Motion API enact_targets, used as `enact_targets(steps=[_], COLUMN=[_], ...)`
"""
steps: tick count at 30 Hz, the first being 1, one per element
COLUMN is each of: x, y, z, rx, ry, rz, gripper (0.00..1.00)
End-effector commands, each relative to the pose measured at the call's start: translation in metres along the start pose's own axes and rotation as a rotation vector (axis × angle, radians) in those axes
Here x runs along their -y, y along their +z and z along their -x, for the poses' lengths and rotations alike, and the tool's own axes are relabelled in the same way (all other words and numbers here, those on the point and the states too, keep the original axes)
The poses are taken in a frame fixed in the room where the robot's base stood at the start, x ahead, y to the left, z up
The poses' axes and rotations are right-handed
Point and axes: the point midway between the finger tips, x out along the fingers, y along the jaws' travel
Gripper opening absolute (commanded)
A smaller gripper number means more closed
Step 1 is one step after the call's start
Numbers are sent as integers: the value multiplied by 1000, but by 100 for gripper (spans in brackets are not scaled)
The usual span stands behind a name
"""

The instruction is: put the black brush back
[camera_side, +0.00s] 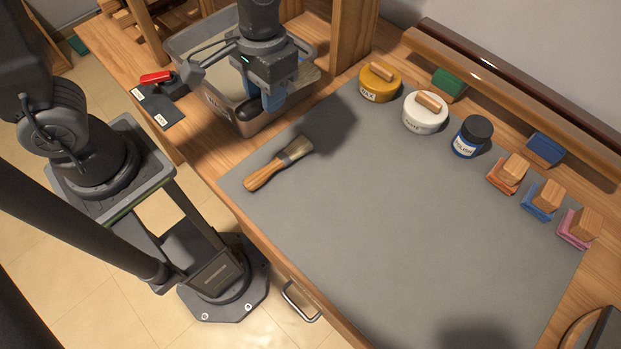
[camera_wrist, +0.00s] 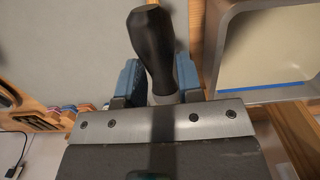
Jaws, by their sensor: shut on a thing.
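My gripper (camera_side: 262,98) is at the top of the side view, above the near right part of a grey bin. Its blue fingers, also seen in the wrist view (camera_wrist: 158,82), are shut on the black brush. The brush's thick black handle (camera_wrist: 152,42) sticks out between the fingers in the wrist view. In the side view the black handle (camera_side: 236,111) shows below the gripper, near the bin's front wall. The brush's bristles are hidden in both views.
A wooden-handled brush (camera_side: 279,164) lies on the grey mat (camera_side: 400,220). A red-handled tool (camera_side: 157,77) lies left of the bin. Jars and wood-handled blocks line the mat's far side; its middle is clear.

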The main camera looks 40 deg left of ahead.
Motion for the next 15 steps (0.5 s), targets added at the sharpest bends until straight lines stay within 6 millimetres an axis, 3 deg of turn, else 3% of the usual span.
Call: enact_targets(steps=[1, 4, 10, 15], x=[0, 0, -5, -33], y=[0, -2, -3, 5], z=[-17, -40, -62, -81], rx=[-3, -23, -43, -42], ry=[-5, -7, -8, -9], rz=[0, 0, -1, -8], gripper=[10, 10, 10, 10])
